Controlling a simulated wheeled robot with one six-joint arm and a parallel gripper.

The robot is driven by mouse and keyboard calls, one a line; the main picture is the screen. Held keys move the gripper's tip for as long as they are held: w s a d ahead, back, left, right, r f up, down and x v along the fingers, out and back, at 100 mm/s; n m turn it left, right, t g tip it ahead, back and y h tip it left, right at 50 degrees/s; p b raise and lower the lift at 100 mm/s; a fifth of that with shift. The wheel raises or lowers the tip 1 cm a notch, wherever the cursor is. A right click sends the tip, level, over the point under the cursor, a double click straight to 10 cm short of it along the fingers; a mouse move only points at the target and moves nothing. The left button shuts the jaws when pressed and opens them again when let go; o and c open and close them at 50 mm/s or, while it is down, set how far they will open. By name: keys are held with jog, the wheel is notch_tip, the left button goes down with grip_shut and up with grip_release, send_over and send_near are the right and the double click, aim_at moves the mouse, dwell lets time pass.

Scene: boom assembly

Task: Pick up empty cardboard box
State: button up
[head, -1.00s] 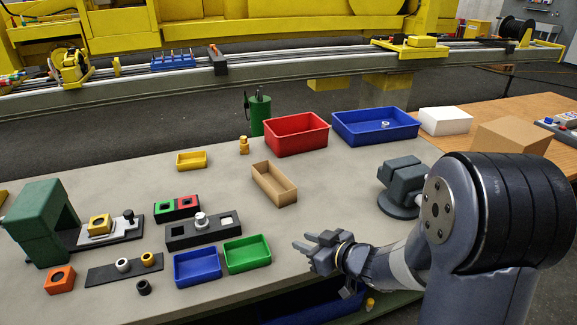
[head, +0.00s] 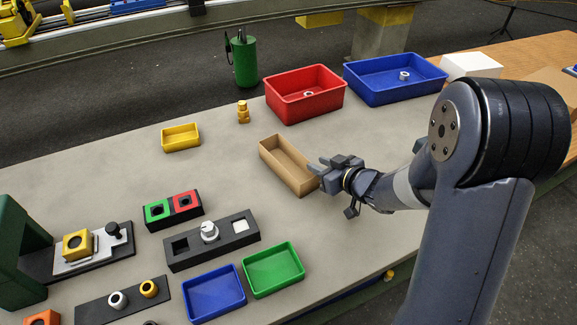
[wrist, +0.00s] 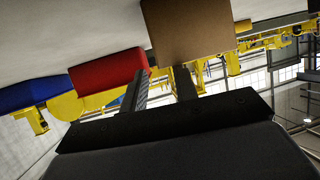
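The open, empty cardboard box (head: 290,167) sits on the grey table in the middle of the head view. Its brown side (wrist: 188,28) fills the top middle of the wrist view. My gripper (head: 319,171) is beside the box's right end, close to its near corner. In the wrist view the two fingers of my gripper (wrist: 163,72) stand apart with nothing between them, pointing toward the box. I cannot tell whether a fingertip touches the cardboard.
A red bin (head: 278,104) and a blue bin (head: 372,97) stand behind the box. A small yellow bin (head: 181,144) is to its left. Green (head: 273,289) and blue (head: 200,315) trays lie in front. A black fixture block (head: 190,259) is front left.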

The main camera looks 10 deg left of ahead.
jog(key=x, duration=0.5)
jog(key=shift+s+a+r, duration=0.15)
jog(key=shift+c, duration=0.6)
grip_shut()
